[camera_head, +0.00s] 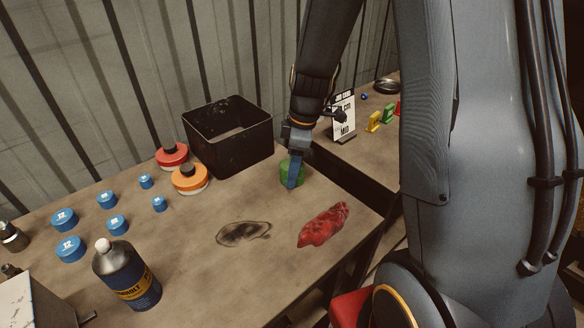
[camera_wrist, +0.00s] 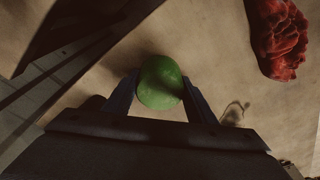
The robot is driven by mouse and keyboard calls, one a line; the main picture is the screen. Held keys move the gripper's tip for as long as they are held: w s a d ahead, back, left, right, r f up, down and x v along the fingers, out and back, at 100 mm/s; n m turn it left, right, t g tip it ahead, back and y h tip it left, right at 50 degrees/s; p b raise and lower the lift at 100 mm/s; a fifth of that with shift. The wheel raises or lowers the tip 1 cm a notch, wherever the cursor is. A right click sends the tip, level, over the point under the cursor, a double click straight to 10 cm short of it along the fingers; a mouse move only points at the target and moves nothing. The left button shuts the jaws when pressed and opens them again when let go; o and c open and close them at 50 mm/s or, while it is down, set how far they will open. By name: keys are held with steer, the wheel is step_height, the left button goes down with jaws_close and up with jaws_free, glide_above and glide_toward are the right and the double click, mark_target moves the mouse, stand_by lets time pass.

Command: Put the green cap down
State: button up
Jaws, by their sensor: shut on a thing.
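The green cap (camera_head: 285,170) is between the fingers of my gripper (camera_head: 293,174), at the table's far right part, just in front of the black bin. In the wrist view the green cap (camera_wrist: 160,82) shows round between the two blue fingers of my gripper (camera_wrist: 158,92), which are shut on it. The cap is at or close above the table top; I cannot tell whether it touches. Part of it is hidden behind a finger in the head view.
A black bin (camera_head: 228,138) stands behind the cap. Orange (camera_head: 190,179) and red (camera_head: 171,156) round items, several blue caps (camera_head: 68,249) and a bottle (camera_head: 127,275) are left. Bare table surrounds the cap.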

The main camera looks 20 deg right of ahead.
steer(key=shift+f, duration=0.15)
steer(key=o, duration=1)
steer(key=shift+o, duration=0.2)
steer(key=shift+r, duration=0.2)
step_height(320, 180, up, 12)
steer(key=d+b, duration=0.1)
steer(key=b, duration=0.1)
steer(key=shift+s+d+b, duration=0.3)
steer(key=shift+s+b, duration=0.05)
